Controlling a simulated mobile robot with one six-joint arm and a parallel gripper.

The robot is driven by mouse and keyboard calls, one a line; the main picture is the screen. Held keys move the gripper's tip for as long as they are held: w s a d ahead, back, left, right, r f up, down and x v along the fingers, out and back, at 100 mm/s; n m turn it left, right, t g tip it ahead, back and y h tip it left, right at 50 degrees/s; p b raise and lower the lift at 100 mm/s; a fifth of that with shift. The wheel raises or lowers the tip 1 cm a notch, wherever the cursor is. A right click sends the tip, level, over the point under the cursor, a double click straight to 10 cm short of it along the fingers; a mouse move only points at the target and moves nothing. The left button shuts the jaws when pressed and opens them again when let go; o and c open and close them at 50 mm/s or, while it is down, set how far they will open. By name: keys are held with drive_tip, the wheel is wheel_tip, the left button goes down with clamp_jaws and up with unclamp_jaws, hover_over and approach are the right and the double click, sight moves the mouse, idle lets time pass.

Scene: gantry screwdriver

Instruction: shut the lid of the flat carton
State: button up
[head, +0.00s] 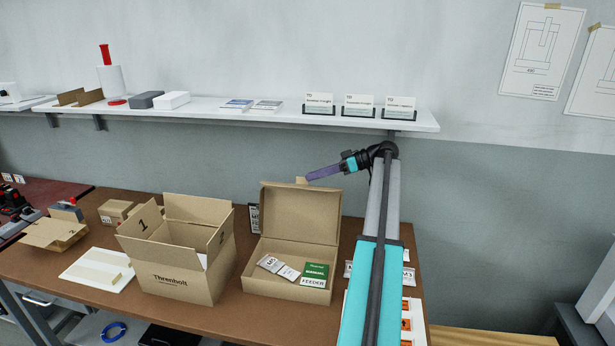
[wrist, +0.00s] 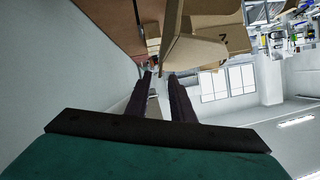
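The flat carton (head: 288,288) stands on the brown table, right of the tall open box. Its lid (head: 300,215) is open and stands nearly upright at the back, with a small tab on its top edge. Inside lie a green manual (head: 315,272) and small white packets (head: 278,266). My gripper (head: 309,178) is level with the lid's top edge, close to the tab. In the wrist view my gripper's two fingers (wrist: 160,76) are apart with nothing clearly between them. Cardboard (wrist: 195,48) shows just beyond the fingertips; I cannot tell whether they touch it.
A tall open box (head: 178,275) with raised flaps stands left of the carton. A white board (head: 97,270) and smaller cartons lie further left. A wall shelf (head: 230,108) with small items runs behind and above. My arm covers part of the table's right end.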

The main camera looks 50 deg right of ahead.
drive_tip(key=shift+x, duration=1.6)
clamp_jaws()
idle(0.3)
